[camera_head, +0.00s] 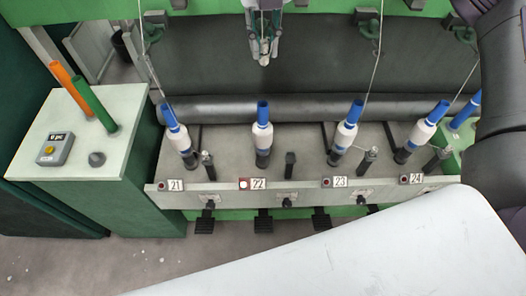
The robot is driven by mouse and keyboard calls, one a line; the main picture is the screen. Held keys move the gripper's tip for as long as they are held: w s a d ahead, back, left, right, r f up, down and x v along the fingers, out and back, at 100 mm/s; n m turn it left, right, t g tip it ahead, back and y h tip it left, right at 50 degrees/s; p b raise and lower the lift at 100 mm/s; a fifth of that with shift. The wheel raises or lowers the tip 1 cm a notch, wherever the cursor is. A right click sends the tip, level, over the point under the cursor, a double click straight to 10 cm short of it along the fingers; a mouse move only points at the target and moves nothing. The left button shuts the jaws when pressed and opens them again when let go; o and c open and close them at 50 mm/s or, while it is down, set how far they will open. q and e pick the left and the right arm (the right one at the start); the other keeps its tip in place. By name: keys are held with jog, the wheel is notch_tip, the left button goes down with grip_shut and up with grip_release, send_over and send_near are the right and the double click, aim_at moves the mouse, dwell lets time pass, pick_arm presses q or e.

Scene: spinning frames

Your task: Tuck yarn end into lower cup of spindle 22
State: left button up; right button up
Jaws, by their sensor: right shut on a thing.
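Spindle 22 (262,140) stands upright in the middle of the row, with a blue top, a white wound body and a dark base. Its number plate (258,184) is on the rail in front. The lower cup cannot be made out clearly. My right gripper (264,60) hangs at the top centre, above and behind spindle 22 and apart from it. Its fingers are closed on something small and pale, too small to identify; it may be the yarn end. No yarn strand shows clearly at spindle 22. My left gripper is out of view.
Spindles 21 (178,135), 23 (345,132) and 24 (420,133) stand beside it, with thin yarn strands above. A dark roller (225,107) runs behind. A cabinet (75,145) at left carries an orange tube (66,81), a green tube (95,105) and a button box (54,149).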

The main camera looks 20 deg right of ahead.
dwell(0.6)
jog(key=shift+w+d+f+m+b, duration=0.2)
jog(key=shift+d+f+m+b, duration=1.2)
jog(key=shift+f, duration=5.15)
jog(key=shift+w+d+f+m+b, duration=0.25)
jog(key=shift+d+f+m+b, duration=1.15)
jog(key=shift+f, duration=5.2)
jog(key=shift+w+d+f+m+b, duration=0.2)
jog(key=shift+d+f+m+b, duration=1.15)
jog(key=shift+f, duration=5.2)
jog(key=shift+d+m+p, duration=0.35)
jog(key=shift+d+p, duration=0.1)
jog(key=o, duration=0.8)
